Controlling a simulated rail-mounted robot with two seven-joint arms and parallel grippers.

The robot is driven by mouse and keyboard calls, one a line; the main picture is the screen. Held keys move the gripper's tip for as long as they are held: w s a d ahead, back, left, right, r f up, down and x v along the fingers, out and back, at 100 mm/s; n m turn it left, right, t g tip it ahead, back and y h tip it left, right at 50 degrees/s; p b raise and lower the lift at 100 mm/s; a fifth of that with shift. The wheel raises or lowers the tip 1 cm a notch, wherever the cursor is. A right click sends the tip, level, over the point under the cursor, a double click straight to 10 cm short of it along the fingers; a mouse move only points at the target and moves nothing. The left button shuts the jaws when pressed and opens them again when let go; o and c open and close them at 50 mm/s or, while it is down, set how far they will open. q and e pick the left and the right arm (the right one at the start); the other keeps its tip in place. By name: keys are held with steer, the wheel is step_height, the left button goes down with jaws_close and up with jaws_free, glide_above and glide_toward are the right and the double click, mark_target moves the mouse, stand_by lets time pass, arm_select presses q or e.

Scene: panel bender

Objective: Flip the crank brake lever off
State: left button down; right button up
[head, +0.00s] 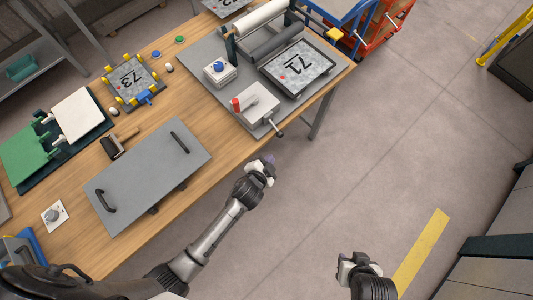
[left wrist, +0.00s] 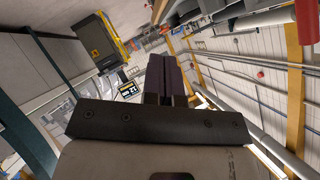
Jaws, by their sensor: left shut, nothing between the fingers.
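A grey box (head: 258,105) sits at the front right of the bench's grey plate. A short red lever (head: 236,104) stands up at the box's left end, and a dark crank handle (head: 279,132) sticks out at its front right. My left gripper (head: 270,159) is off the bench edge, below the crank handle in the picture and apart from the box. Its fingers (left wrist: 166,78) are together and empty in the left wrist view, which does not show the box. My right gripper (head: 343,258) is low over the floor, far from the bench; its finger opening is unclear.
Rollers (head: 268,32) and a panel marked 71 (head: 299,69) stand behind the box. A blue-knobbed box (head: 219,71) is to its left. A grey plate with two handles (head: 148,177) lies nearer on the wooden bench (head: 213,141). The floor (head: 390,130) right of the bench is clear.

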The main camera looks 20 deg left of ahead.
arm_select(q)
steer(key=shift+v, duration=0.85)
steer(key=shift+d, duration=0.1)
steer(key=s+a+r+n+g, duration=0.4)
steer(key=s+a+r, duration=0.1)
steer(key=s, duration=0.3)
steer(key=s+a+r+n+g, duration=0.3)
steer(key=s+a+r+n, duration=0.15)
steer(key=s+r, duration=0.2)
steer(key=s+a+f+g+y, duration=0.1)
steer(key=s+a+f+g, duration=0.2)
steer(key=s, duration=0.5)
step_height(320, 180, up, 13)
steer(key=t+p, duration=0.1)
steer(key=p, duration=1.3)
steer(key=shift+w+r+m, duration=0.2)
steer(key=shift+w+m, duration=0.15)
steer(key=shift+m, duration=0.1)
